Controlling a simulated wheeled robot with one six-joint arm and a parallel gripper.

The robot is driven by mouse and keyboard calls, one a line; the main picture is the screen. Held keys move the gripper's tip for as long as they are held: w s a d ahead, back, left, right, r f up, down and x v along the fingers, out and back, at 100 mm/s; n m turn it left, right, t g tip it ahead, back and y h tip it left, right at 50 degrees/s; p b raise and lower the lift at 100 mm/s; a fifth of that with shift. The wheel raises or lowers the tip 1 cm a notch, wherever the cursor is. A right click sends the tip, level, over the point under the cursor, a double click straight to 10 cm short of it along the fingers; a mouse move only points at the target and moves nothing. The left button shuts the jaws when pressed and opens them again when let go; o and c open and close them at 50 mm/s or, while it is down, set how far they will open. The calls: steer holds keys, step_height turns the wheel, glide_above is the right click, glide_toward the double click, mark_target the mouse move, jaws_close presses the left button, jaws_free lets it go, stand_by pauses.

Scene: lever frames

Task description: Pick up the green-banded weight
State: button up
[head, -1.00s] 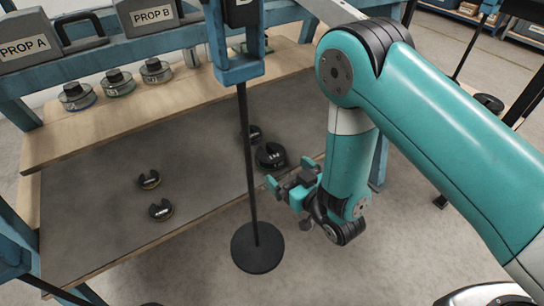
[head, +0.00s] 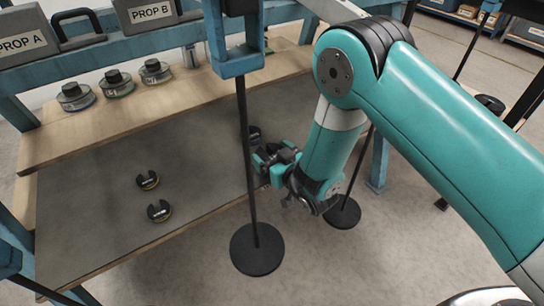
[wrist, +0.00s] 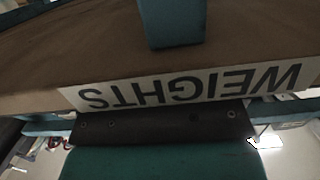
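A squat grey weight with a dark knob and a green band (head: 116,84) stands upright on the wooden shelf at upper left in the head view, between two similar weights. My gripper (head: 266,166) is far to its right, low beside the grey mat's right end. In the wrist view my gripper (wrist: 172,78) shows two teal fingers wide apart with no weight between them; it looks open and empty. The green-banded weight is not seen in the wrist view. A black slotted weight (head: 255,134) lies just beyond the gripper; any band on it cannot be made out.
A blue-banded weight (head: 77,97) and another knobbed weight (head: 155,72) flank the green-banded one. Two slotted weights lie on the mat (head: 90,205). A hanging rod with a black disc (head: 257,249) stands close left of my gripper; another disc (head: 342,212) is behind my arm.

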steer(key=shift+r, duration=0.1)
steer(key=c, duration=0.9)
steer(key=shift+o, duration=0.2)
steer(key=shift+r, duration=0.1)
step_height(320, 180, up, 23)
steer(key=p, duration=1.9)
